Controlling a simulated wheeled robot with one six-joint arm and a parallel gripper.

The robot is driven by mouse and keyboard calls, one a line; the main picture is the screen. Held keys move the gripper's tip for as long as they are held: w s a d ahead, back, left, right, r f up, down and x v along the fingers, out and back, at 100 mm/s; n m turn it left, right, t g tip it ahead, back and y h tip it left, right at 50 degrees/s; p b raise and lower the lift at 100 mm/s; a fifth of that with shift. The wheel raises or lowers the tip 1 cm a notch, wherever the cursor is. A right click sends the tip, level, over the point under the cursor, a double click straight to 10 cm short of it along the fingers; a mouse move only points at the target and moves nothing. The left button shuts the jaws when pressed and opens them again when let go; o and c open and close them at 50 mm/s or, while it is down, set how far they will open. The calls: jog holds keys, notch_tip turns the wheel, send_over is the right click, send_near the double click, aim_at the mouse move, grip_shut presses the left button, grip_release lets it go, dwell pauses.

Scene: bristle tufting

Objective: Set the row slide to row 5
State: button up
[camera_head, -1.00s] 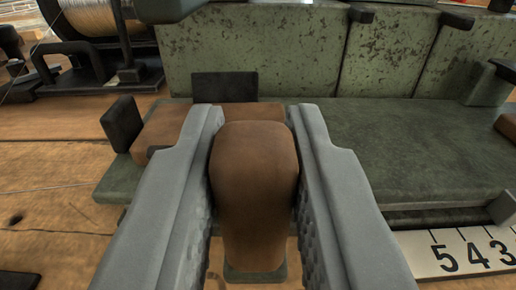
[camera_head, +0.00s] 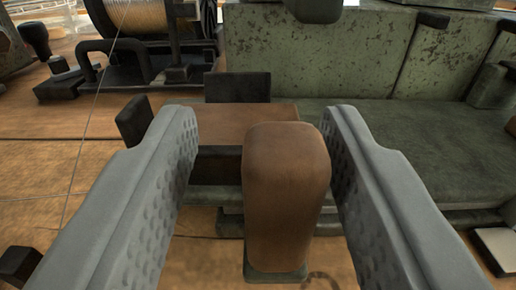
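A brown wooden handle (camera_head: 287,195) with a rounded top stands upright between the fingers of my gripper (camera_head: 258,150). My gripper is open. A wide gap shows between the handle and the left finger, and a narrow one beside the right finger. The handle's dark foot shows below it, and my fingers hide part of the surroundings. At the right edge, a pale plate (camera_head: 500,247) shows beyond the right finger, with no digits readable. I cannot tell which row the slide is at.
A green machine bed (camera_head: 410,140) runs behind the handle, with worn green panels (camera_head: 360,55) behind it. A black block (camera_head: 237,87) and a small black block (camera_head: 133,120) stand by a brown board (camera_head: 235,122). A wire spool (camera_head: 150,15) is at the back left.

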jog(key=s, duration=1.7)
jog(key=shift+s, duration=0.25)
jog(key=s+d+r+y, duration=0.1)
jog(key=s+d+r, duration=0.4)
jog(key=s+r, duration=0.65)
jog(key=s+d+r, duration=0.4)
jog(key=s+r, duration=0.6)
jog(key=r, duration=0.2)
jog(key=s+d+r, duration=0.1)
jog(key=s, duration=0.5)
jog(key=s+d+r+h, duration=0.1)
jog(key=s+d+r, duration=0.1)
jog(key=s, duration=0.5)
jog(key=shift+s+d+g, duration=0.15)
jog(key=shift+d+g, duration=0.1)
jog(key=shift+g, duration=0.05)
